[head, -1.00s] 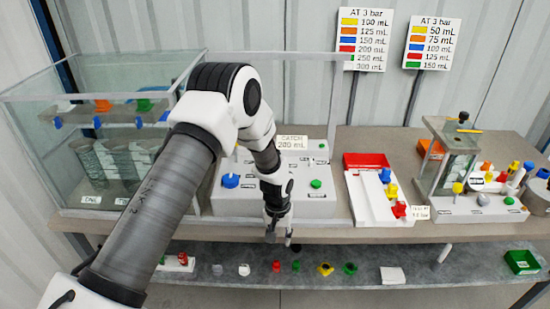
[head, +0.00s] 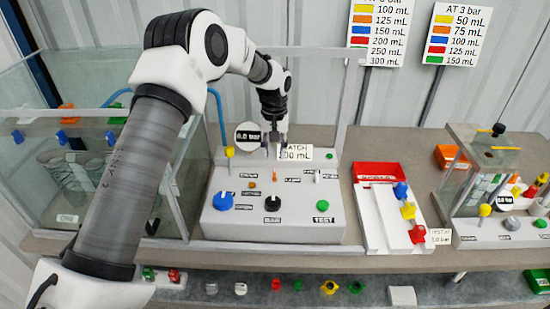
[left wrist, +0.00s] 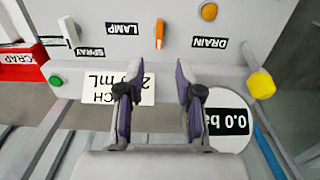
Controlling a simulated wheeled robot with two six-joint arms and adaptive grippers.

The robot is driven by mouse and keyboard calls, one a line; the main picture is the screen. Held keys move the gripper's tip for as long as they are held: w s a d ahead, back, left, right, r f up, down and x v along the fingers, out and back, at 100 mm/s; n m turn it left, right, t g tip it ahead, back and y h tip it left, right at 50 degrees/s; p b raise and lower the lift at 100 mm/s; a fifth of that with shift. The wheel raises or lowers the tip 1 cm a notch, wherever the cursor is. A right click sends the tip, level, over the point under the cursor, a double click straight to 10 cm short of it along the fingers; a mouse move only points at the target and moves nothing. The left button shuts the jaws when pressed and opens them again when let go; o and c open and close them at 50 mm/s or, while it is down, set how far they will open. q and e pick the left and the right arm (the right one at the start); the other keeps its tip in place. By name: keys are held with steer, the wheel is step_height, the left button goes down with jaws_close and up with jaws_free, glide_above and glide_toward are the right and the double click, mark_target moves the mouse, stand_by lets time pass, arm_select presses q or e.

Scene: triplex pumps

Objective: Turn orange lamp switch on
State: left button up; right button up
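The orange lamp switch (head: 275,175) is a small upright lever on the grey control panel (head: 300,228), beside the LAMP label. It also shows in the left wrist view (left wrist: 160,34), near the top middle. My left gripper (head: 275,152) hangs over the back of the panel, behind the switch, near the BATCH 200 mL sign. In the left wrist view its two fingers (left wrist: 158,72) are apart with nothing between them, and the switch lies beyond the tips, clear of them. My right gripper is in neither current view.
A round 0.0 bar gauge (head: 248,136) and a yellow knob (head: 229,152) stand left of the gripper. A blue knob (head: 223,201) and black knob (head: 272,203) sit at the panel's front. A glass tank is at left, a red tray (head: 379,172) at right.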

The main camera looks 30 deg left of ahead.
mark_target(274, 172)
arm_select(q)
steer(key=shift+s+d+f, duration=0.15)
steer(key=shift+f, duration=0.05)
steer(key=shift+s+d+f+p, duration=0.25)
steer(key=shift+s+f+p, duration=0.1)
steer(key=shift+f, duration=0.15)
steer(key=shift+s+d+f+p, duration=0.25)
steer(key=shift+s+f+p, duration=0.1)
steer(key=shift+f, duration=0.1)
steer(key=f, duration=0.4)
steer(key=shift+w+a+f+p, duration=0.25)
steer(key=shift+w+a+p, duration=0.1)
steer(key=shift+w+p, duration=0.05)
steer(key=shift+w+a+f, duration=0.1)
steer(key=shift+f, duration=0.1)
steer(key=shift+s+d+r, duration=0.2)
steer(key=shift+s+r, duration=0.05)
steer(key=shift+c, duration=0.3)
jaws_close()
arm_select(e)
steer(key=shift+s+d+r, duration=0.15)
steer(key=shift+s+r, duration=0.15)
steer(key=shift+r, duration=0.3)
steer(key=shift+s+d+r, duration=0.15)
steer(key=shift+s+r, duration=0.15)
steer(key=shift+r, duration=0.3)
